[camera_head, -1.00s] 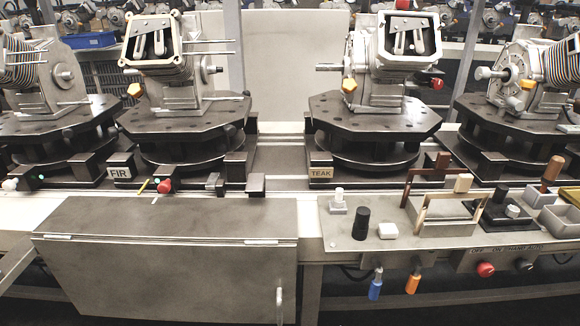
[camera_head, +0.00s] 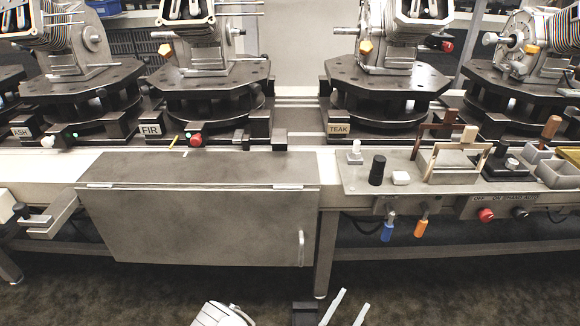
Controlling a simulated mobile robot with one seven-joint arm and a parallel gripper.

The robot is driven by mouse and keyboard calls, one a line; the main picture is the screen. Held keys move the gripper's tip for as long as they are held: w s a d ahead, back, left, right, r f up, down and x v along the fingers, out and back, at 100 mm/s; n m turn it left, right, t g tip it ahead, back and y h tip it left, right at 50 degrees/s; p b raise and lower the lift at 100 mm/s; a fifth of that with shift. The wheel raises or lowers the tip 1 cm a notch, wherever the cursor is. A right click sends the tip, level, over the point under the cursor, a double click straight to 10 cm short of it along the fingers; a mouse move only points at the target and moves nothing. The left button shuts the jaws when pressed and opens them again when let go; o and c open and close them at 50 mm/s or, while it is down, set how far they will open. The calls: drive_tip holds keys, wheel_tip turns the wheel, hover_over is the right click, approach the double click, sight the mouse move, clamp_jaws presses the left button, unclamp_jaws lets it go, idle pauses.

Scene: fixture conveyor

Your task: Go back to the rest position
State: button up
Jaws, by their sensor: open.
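My gripper (camera_head: 353,299) shows at the bottom edge of the head view, right of centre. Its two pale fingers stand apart with nothing visible between them, so it is open and empty. A white rounded part of my arm (camera_head: 218,315) shows to its left. The rest of the arm is cut off by the lower edge. The gripper appears over the dark floor, below the bench front in the picture, and touches nothing that I can see.
A grey cabinet (camera_head: 205,215) with a handle hangs on the bench front. Right of it is a control shelf (camera_head: 345,182) with knobs, and blue (camera_head: 387,231) and orange (camera_head: 421,228) handles below. Engine fixtures labelled FIR (camera_head: 151,129) and TEAK (camera_head: 339,128) stand behind. The floor (camera_head: 150,285) looks clear.

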drive_tip(key=s+d+r+n+g+y, duration=0.1)
drive_tip(key=s+r+n+g+y, duration=0.1)
drive_tip(key=r+n+g, duration=0.6)
drive_tip(key=s+d+r+n+g+y, duration=0.1)
drive_tip(key=d+r+n+g+y, duration=0.15)
drive_tip(key=n+g, duration=0.95)
drive_tip(key=s+d+r+n+g+y, duration=0.1)
drive_tip(key=s+r+n+g+y, duration=0.15)
drive_tip(key=r+n+g, duration=0.75)
drive_tip(key=s+a+r+m+t+y+p, duration=0.2)
drive_tip(key=r+m+t+y+p, duration=0.3)
drive_tip(key=r+p, duration=0.7)
drive_tip(key=s+a+r+m+t+y+p, duration=0.2)
drive_tip(key=r+m+t+y+p, duration=0.4)
drive_tip(key=r, duration=2)
drive_tip(key=m+t+p, duration=0.4)
drive_tip(key=m+p, duration=0.3)
drive_tip(key=m, duration=0.1)
drive_tip(key=shift+a+r+m+p, duration=0.25)
drive_tip(key=shift+r+m+p, duration=0.05)
drive_tip(key=shift+r, duration=0.05)
